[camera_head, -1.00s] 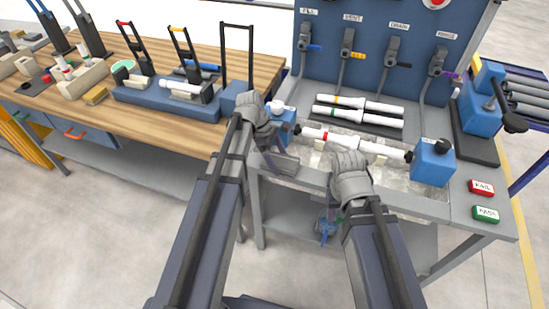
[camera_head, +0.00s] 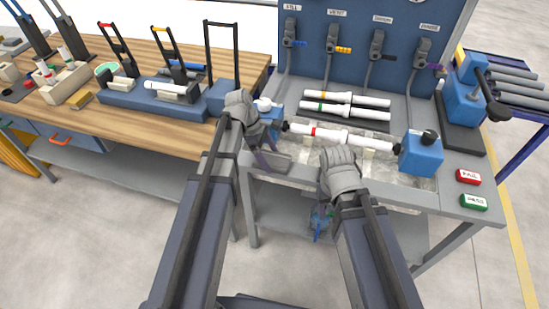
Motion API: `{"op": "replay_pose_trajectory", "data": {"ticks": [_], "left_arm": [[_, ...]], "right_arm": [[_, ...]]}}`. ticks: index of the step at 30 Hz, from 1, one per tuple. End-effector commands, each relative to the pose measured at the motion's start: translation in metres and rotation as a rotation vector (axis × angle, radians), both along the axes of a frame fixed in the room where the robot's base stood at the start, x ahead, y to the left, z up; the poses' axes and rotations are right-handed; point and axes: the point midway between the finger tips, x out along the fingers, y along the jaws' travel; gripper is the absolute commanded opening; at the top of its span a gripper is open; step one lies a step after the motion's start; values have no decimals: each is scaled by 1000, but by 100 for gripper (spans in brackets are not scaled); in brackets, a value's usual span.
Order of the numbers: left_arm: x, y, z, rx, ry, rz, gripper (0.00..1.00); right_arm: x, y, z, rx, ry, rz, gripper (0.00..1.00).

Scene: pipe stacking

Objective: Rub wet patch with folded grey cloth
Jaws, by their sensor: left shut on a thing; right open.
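My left gripper (camera_head: 264,148) is at the front left corner of the test bench (camera_head: 455,205). It is shut on a flat grey piece (camera_head: 276,163) that looks like the folded cloth, at the left end of the bench's metal tray (camera_head: 405,185). Whether the cloth touches the surface is hard to tell. My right gripper (camera_head: 338,160) is over the front middle of the tray, open; its fingertips are mostly hidden behind its own body. I cannot make out a clear wet patch; the tray surface is mottled grey.
A white pipe with a red band (camera_head: 362,140) spans the tray between two blue end blocks (camera_head: 421,158). Two more white pipes (camera_head: 345,109) lie behind. Red (camera_head: 468,177) and green (camera_head: 474,202) buttons sit at the front right. A wooden bench (camera_head: 150,125) with racks stands left.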

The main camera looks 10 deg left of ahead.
Motion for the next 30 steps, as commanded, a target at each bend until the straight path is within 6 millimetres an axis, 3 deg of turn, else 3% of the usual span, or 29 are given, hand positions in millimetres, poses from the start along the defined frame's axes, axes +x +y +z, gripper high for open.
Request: {"op": "replay_pose_trajectory", "data": {"ticks": [6, 17, 30], "left_arm": [[2, 19, -2, 3, 0, 2, 42], [2, 29, -2, 8, 0, 4, 42], [5, 62, -1, 7, 0, 4, 42]], "right_arm": [[0, 0, -2, 0, 0, 0, 50], [0, 0, -2, 0, 0, 0, 50], [0, 0, 0, 0, 0, 0, 50]]}}
